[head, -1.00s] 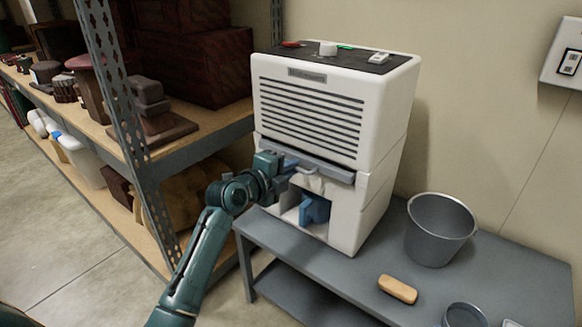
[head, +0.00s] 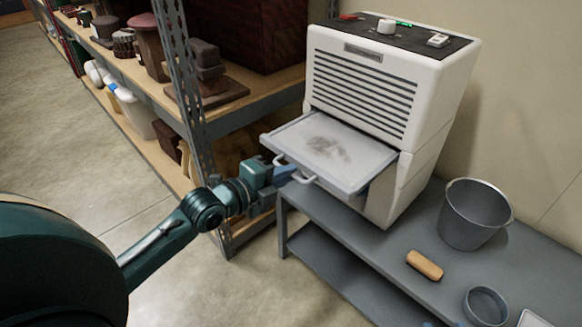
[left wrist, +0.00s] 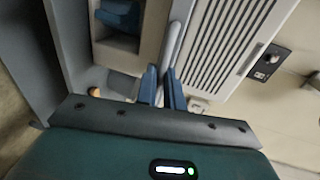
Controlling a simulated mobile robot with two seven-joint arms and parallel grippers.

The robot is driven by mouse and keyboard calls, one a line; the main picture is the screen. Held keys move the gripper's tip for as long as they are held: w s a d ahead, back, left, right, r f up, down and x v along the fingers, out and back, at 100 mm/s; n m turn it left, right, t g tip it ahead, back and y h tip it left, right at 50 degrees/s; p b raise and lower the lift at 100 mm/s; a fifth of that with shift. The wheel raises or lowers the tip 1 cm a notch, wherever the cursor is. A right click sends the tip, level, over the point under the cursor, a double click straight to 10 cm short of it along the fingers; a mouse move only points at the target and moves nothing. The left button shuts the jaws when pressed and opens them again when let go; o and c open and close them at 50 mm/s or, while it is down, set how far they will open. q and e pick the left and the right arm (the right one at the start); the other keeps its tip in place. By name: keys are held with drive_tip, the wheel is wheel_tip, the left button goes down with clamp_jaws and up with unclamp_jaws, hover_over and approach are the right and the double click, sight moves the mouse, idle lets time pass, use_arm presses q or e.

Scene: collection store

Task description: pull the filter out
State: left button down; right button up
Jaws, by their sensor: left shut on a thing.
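The filter (head: 345,143) is a flat, grey-framed panel with a dark smudge of dirt on its pale top. It sticks well out of the front of the white dehumidifier-like machine (head: 365,85), level, its back end still at the slot. My left gripper (head: 283,176) is at the handle (head: 300,177) on the filter's front edge. In the left wrist view the blue fingers (left wrist: 163,88) are shut around the handle bar. My right gripper is not in view.
The machine stands on a grey metal bench (head: 345,235). A grey bucket (head: 473,214), a tan brush or block (head: 425,265) and a round grey dish (head: 486,305) are to its right. Shelving with an upright post (head: 180,80) stands close on the left.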

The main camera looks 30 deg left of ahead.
use_arm(q)
drive_tip(key=c, duration=1.5)
unclamp_jaws()
